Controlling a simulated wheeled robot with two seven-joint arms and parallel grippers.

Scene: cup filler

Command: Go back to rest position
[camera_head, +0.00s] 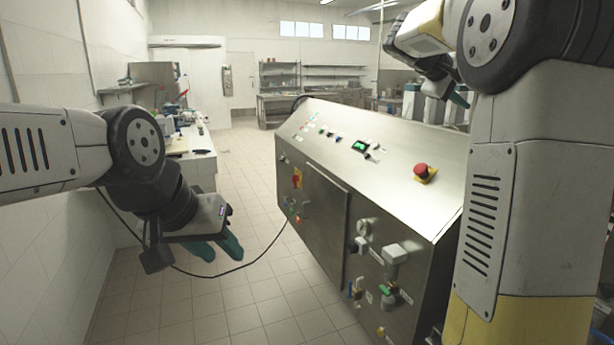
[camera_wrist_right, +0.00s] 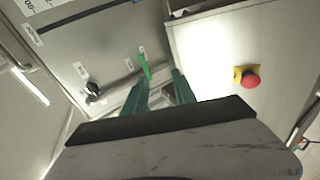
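My left gripper (camera_head: 220,251) hangs over the tiled floor at the left in the head view. Its teal fingers are apart with nothing between them. My right gripper (camera_head: 459,98) is raised at the upper right in the head view, partly hidden by my own arm. In the right wrist view its two teal fingers (camera_wrist_right: 161,82) stand apart with no object visibly held. A green lever (camera_wrist_right: 145,66) shows just beyond the fingertips; I cannot tell its exact distance.
A steel machine (camera_head: 318,152) stands between my arms. It has a red emergency button (camera_head: 421,170) on top, also in the right wrist view (camera_wrist_right: 250,78), and valves (camera_head: 396,252) on its front. A cluttered bench (camera_head: 201,172) is back left. Floor (camera_head: 240,185) between them is clear, except for a cable.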

